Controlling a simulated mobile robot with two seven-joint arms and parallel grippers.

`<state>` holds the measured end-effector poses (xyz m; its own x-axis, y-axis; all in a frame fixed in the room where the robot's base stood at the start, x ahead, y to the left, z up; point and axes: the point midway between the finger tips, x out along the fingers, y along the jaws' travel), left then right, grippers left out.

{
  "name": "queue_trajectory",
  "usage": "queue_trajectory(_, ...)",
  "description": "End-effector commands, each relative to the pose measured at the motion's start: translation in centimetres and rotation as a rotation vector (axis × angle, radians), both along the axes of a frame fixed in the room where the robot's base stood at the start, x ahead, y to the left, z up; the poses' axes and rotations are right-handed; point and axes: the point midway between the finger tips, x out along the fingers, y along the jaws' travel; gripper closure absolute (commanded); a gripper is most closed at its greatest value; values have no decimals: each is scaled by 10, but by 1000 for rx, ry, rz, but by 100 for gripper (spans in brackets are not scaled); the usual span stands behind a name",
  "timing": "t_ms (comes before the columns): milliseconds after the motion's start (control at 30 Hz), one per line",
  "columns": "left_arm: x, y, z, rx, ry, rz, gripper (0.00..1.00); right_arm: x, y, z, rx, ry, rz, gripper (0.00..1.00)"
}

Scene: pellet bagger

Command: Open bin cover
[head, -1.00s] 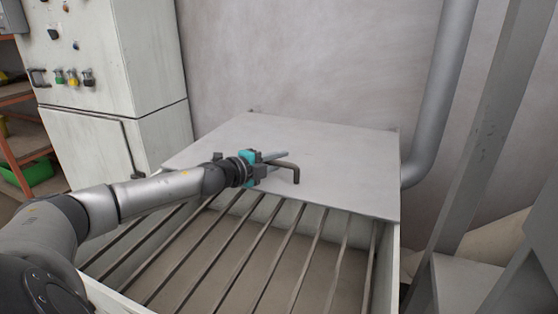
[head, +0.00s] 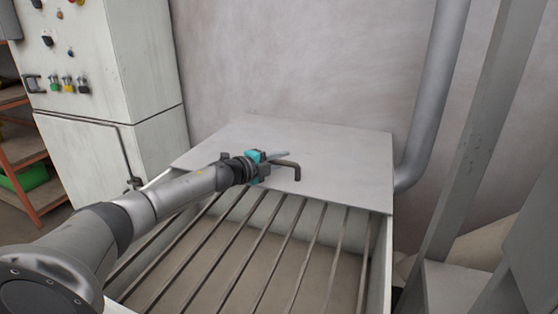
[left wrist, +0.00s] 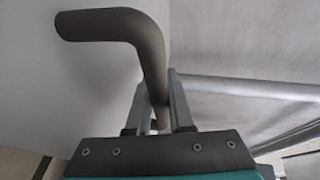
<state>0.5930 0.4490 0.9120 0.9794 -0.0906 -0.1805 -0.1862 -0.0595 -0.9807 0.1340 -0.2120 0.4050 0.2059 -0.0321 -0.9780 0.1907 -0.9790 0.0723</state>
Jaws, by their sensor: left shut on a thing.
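The bin cover (head: 335,160) is a flat grey panel over the back part of the bin, near the wall. A dark bent bar handle (head: 297,172) stands on it near its front edge. My left gripper (head: 280,158) is at the handle; in the left wrist view the fingers (left wrist: 161,105) are shut on the lower part of the handle (left wrist: 110,25). The front of the bin is uncovered and shows a grate of dark bars (head: 245,245). My right gripper is not in view.
A pale control cabinet (head: 110,70) with buttons stands at the left. A grey pipe (head: 435,95) runs down the wall (head: 300,60) at the right, close to the cover. A grey steel post (head: 485,150) stands further right. An orange shelf (head: 30,165) holds a green crate.

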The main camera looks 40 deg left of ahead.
Motion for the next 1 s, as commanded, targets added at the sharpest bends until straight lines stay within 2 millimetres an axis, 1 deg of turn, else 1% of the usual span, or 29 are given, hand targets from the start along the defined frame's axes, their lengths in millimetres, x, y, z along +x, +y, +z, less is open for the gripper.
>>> queue_trajectory(33, 0, 2, 0, 3, 0, 6, 100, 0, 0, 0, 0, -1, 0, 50)
queue_trajectory(267, 0, 2, 0, 4, 0, 5, 100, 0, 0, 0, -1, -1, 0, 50)
queue_trajectory(300, 0, 2, 0, 4, 0, 5, 79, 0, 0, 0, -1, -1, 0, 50)
queue_trajectory(567, 0, 1, 0, 3, 0, 3, 50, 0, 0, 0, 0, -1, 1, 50)
queue_trajectory(867, -1, 1, 0, 1, 0, 1, 50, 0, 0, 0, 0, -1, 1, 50)
queue_trajectory(1000, -7, 1, 1, 0, 1, 1, 50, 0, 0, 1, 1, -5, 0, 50)
